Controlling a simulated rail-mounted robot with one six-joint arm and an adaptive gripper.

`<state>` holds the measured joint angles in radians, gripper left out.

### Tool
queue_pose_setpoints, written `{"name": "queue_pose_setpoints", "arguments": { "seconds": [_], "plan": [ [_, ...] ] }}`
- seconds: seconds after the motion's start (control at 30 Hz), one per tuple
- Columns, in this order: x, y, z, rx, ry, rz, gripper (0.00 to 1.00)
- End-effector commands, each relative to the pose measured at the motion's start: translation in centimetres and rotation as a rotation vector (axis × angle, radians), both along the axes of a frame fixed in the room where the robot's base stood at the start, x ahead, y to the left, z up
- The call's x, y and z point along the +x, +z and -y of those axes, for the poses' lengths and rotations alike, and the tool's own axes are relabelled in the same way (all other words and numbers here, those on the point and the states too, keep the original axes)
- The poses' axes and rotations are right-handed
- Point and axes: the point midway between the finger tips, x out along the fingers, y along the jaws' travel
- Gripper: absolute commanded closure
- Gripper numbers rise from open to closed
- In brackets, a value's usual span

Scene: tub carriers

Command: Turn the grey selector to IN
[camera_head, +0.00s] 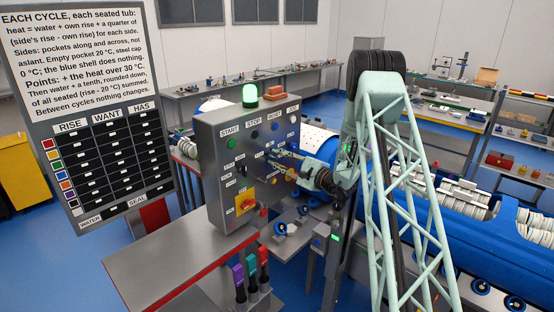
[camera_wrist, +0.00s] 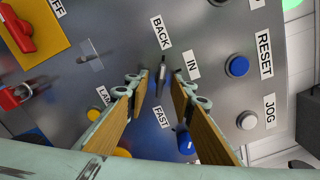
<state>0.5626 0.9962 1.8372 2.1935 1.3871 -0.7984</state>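The grey selector (camera_wrist: 161,76) is a narrow dark grey handle on the grey control panel (camera_head: 222,118). In the wrist view its upper end points towards the BACK label (camera_wrist: 160,32). The IN label (camera_wrist: 192,65) is to its right. My gripper (camera_wrist: 159,82) is open, with one fingertip on each side of the handle. Small gaps seem to show on both sides, but I cannot tell how deep the fingers reach. In the head view my gripper (camera_head: 288,162) is at the panel's face, and the selector is too small to make out there.
Close by in the wrist view are a blue button (camera_wrist: 237,66) at RESET, a white button (camera_wrist: 247,120) at JOG, a blue knob (camera_wrist: 186,141) near FAST and a yellow button (camera_wrist: 94,114). A red switch (camera_wrist: 38,30) sits on a yellow plate. Several levers (camera_head: 251,270) stand below the panel.

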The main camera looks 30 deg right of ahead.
Motion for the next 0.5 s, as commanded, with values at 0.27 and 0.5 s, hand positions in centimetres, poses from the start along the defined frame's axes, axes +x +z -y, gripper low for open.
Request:
{"name": "queue_pose_setpoints", "arguments": {
  "seconds": [0.27, 0.5],
  "plan": [
    [-0.01, 0.0, 0.02, 0.0, 0.0, 0.0, 0.9],
    [-0.02, 0.0, 0.02, 0.001, 0.0, 0.0, 1.0]
  ]
}}
